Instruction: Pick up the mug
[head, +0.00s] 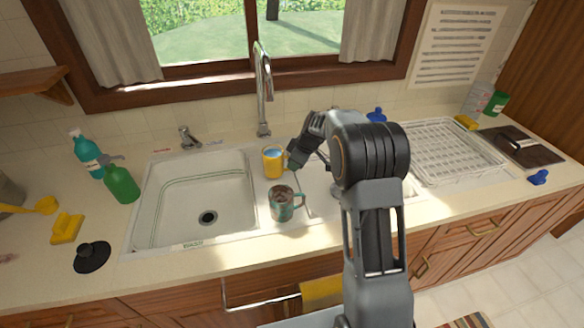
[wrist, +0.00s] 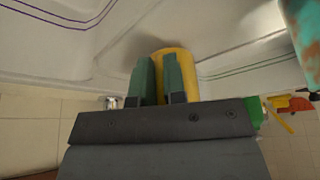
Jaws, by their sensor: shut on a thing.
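A yellow mug (head: 272,163) with a pale blue inside stands upright by the divider between the two sink basins, its handle side to the right. My gripper (head: 292,166) reaches it from the right. In the wrist view the green fingers of my gripper (wrist: 159,82) are close together, shut at the side of the yellow mug (wrist: 184,70), apparently on its handle. The handle itself is hidden by the fingers. A second mug, teal with brown patches (head: 281,206), stands in front of the yellow one; its side also shows in the wrist view (wrist: 305,40).
The left sink basin (head: 200,190) is empty. The tap (head: 263,90) rises behind the yellow mug. A white dish rack (head: 445,150) is at right. Green (head: 121,185) and teal (head: 87,155) bottles stand at left, near a black plug (head: 91,256).

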